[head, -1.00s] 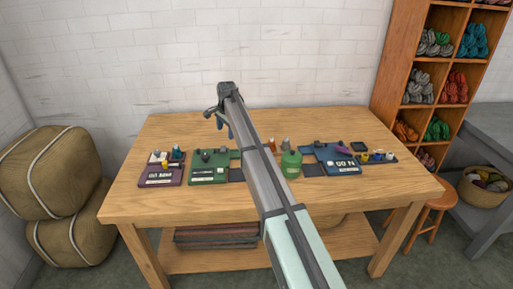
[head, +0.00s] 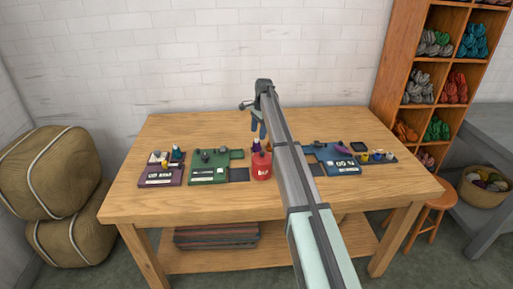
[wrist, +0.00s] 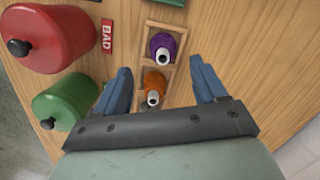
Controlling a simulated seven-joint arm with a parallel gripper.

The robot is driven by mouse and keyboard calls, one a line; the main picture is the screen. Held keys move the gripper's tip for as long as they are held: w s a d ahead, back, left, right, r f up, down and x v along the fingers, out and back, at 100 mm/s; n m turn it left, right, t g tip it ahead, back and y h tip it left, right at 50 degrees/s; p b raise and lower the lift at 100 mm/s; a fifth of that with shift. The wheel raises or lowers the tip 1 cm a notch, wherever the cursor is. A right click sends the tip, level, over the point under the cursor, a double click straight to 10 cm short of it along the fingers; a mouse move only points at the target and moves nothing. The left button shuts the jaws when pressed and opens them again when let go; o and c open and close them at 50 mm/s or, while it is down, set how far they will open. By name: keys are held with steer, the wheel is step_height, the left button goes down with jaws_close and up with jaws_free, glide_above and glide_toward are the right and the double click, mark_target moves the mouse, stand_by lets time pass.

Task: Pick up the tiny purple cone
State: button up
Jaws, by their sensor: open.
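A small purple cone (wrist: 167,47) with a pale tip stands in a compartment of a wooden rack (wrist: 146,52) in the wrist view. An orange cone (wrist: 154,84) stands in the neighbouring compartment. In the head view the purple cone (head: 256,145) shows just below my gripper's fingers. My gripper (wrist: 162,75) is open and empty, its blue fingers on either side of the rack, with the orange cone nearer the line between them. In the head view my gripper (head: 258,131) is over the middle of the table.
A red canister (wrist: 48,35) with a dark knob and a green canister (wrist: 66,102) stand left of the rack in the wrist view. Green (head: 208,167) and purple (head: 160,175) trays with small items lie at the table's left. Bare table lies right of the rack.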

mark_target(256, 142)
steer(key=shift+a+f, duration=0.15)
steer(key=shift+f, duration=1.1)
steer(key=shift+a+f, duration=0.2)
steer(key=shift+f, duration=1)
steer(key=shift+a+f, duration=0.15)
steer(key=shift+f, duration=1.1)
steer(key=shift+c, duration=0.2)
steer(key=c, duration=1.1)
